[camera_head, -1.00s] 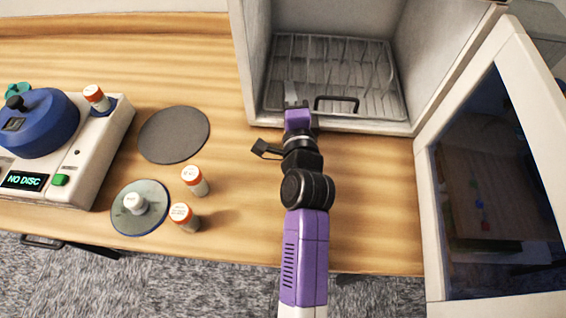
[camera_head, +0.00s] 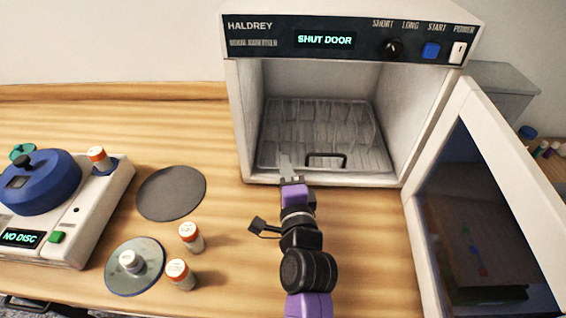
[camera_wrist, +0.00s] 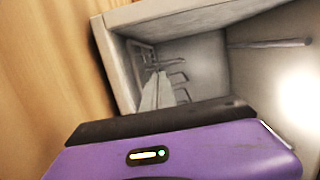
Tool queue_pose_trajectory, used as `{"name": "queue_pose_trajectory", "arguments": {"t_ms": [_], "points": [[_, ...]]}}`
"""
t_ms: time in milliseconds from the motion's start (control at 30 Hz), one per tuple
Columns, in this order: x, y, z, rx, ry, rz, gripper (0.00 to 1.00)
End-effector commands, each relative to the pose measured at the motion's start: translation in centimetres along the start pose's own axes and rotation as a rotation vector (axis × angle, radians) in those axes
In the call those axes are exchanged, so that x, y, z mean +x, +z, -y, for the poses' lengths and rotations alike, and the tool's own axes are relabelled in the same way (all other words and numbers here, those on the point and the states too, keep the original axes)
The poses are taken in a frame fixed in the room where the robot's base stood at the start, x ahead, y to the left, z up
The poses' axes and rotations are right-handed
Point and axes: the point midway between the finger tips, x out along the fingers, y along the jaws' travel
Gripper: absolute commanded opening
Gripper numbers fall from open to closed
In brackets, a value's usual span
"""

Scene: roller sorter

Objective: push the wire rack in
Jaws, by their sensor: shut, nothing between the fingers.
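The wire rack (camera_head: 325,125) lies inside the open white cabinet on its floor, with a dark handle (camera_head: 326,160) at its front edge. Its front is close to the cabinet's front sill. My gripper (camera_head: 287,165) is shut and empty at the cabinet's opening, its fingertips at the rack's front edge, left of the handle. I cannot tell whether the tips touch the rack. In the wrist view the rack (camera_wrist: 150,62) is small and partly hidden behind the fingers (camera_wrist: 158,92).
The cabinet (camera_head: 243,120) reads SHUT DOOR; its door (camera_head: 425,235) stands open at right. At left are a white machine (camera_head: 95,215) reading NO DISC, a dark round pad (camera_head: 171,193), a disc (camera_head: 120,280) and several orange-capped vials. The wooden counter between is clear.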

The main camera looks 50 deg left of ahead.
Motion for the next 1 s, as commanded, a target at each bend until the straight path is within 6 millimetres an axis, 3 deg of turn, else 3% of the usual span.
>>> {"name": "queue_pose_trajectory", "arguments": {"t_ms": [533,1000], "points": [[-7.9,0.0,-0.1,0.0,0.002,-0.001,0.0],[-8.9,0.1,0.0,-0.013,0.001,0.001,0.0]]}}
